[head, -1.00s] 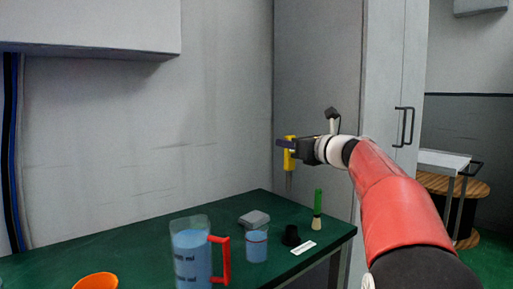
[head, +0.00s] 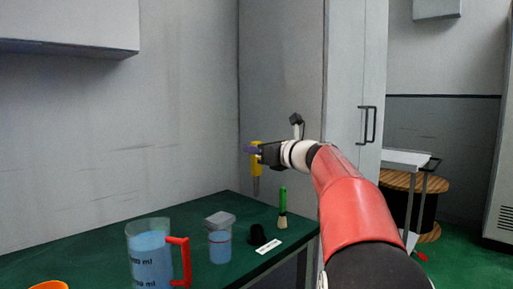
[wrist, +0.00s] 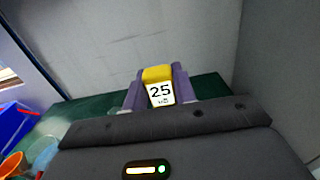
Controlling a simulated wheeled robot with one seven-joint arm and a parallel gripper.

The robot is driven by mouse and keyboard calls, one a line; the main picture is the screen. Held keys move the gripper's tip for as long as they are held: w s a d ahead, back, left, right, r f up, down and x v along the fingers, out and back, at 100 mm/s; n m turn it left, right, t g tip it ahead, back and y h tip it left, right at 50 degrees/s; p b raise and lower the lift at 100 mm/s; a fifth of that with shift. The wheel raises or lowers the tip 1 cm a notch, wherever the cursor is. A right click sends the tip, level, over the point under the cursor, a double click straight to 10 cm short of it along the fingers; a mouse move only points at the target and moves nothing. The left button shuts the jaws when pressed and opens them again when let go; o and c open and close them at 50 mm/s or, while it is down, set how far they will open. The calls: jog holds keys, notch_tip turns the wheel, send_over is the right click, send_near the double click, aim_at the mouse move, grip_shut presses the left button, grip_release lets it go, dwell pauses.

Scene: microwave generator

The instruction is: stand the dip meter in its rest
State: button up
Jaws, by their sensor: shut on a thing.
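The dip meter (head: 256,170) is yellow with a thin grey probe pointing down. My gripper (head: 253,149) is shut on its upper part and holds it upright, well above the green table. In the wrist view the dip meter (wrist: 159,89) sits between my purple fingertips (wrist: 157,88), its display reading 25. A small black cup-like holder (head: 257,235), likely the rest, stands on the table below the meter in the picture, beside a white label (head: 268,247). The probe's tip is apart from it. The wrist view does not show the holder.
A green-handled brush (head: 283,207) stands right of the holder, near the table's (head: 190,215) right edge. A cabinet (head: 285,90) stands behind.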

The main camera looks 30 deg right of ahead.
aim_at(257, 194)
jog(key=shift+f+b, duration=0.9)
jog(key=shift+f, duration=0.6)
jog(key=shift+p, duration=0.45)
dwell(0.5)
jog(key=shift+f+b, duration=3.95)
jog(key=shift+f, duration=1.1)
jog(key=o, duration=1.1)
jog(key=shift+c, duration=0.2)
jog(key=v, duration=0.8)
